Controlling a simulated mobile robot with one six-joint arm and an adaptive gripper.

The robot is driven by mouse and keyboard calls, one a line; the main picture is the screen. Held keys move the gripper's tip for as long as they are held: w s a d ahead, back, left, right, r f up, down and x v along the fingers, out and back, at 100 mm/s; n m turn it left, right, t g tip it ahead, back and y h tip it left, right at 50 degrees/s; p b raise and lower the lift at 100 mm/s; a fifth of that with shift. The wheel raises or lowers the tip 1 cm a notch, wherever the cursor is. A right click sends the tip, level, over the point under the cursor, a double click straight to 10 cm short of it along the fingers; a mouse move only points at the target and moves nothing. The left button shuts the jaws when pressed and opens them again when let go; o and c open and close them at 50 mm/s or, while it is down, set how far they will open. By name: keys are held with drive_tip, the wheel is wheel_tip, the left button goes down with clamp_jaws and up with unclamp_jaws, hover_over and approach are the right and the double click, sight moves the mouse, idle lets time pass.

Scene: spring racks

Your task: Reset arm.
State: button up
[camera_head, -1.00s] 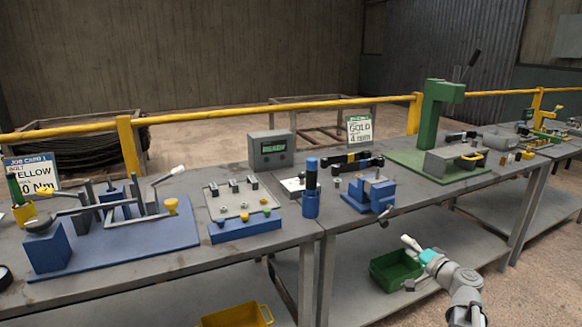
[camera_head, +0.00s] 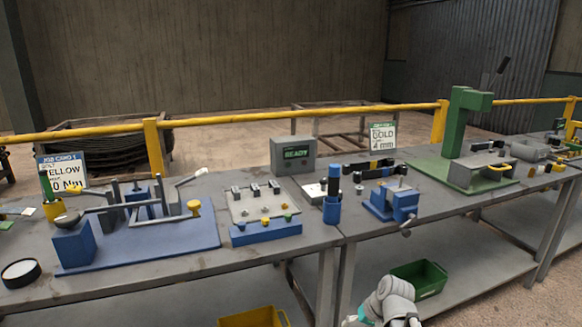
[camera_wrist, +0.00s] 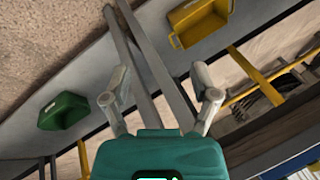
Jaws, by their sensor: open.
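My gripper (camera_wrist: 160,72) is open and empty in the wrist view, its two fingers spread wide over the lower shelf and legs of the bench. In the head view my arm shows at the bottom edge, in front of the bench. Only a bit of the teal gripper body shows there and its fingers are cut off by the frame. The gripper is apart from the workbench (camera_head: 330,262) and touches nothing that I can see.
A green bin (camera_head: 432,281) and a yellow bin (camera_head: 255,318) sit on the lower shelf; the wrist view shows the green bin (camera_wrist: 62,111) left and the yellow bin (camera_wrist: 196,24) upper right. Fixtures crowd the benchtop, including a blue vise (camera_head: 391,203) and a green press (camera_head: 459,130).

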drive_tip(key=shift+s+a+f+g+h, duration=0.5)
drive_tip(key=shift+s+f+g+h, duration=0.6)
drive_tip(key=shift+s+h, duration=1.2)
wheel_tip(320, 180, up, 23)
drive_tip(key=p, duration=2.2)
drive_tip(key=shift+n, duration=0.4)
